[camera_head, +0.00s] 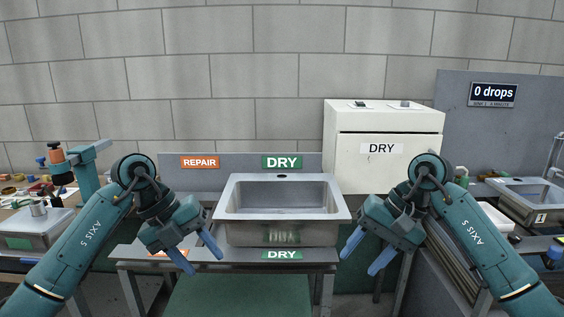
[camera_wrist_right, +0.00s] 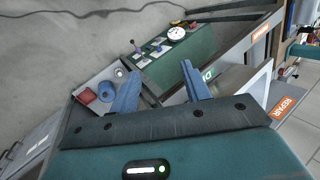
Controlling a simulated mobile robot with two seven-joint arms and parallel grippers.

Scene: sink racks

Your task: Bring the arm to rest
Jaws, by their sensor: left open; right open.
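My left gripper (camera_head: 195,252) is open and empty, with its blue fingers pointing down just left of the steel sink (camera_head: 340,213). My right gripper (camera_head: 367,252) is open and empty, with its blue fingers pointing down and left, just right of the sink. In the right wrist view the fingers of my right gripper (camera_wrist_right: 160,82) are spread with nothing between them. Both arms are bent and held in near mirror poses in front of the bench. No object is in either gripper.
The sink stands on a grey bench (camera_head: 185,254) between DRY signs (camera_head: 282,162). A white DRY cabinet (camera_head: 383,165) stands behind it at right. A REPAIR sign (camera_head: 200,162) and a cluttered side bench are at left. Another sink (camera_head: 527,190) is at far right.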

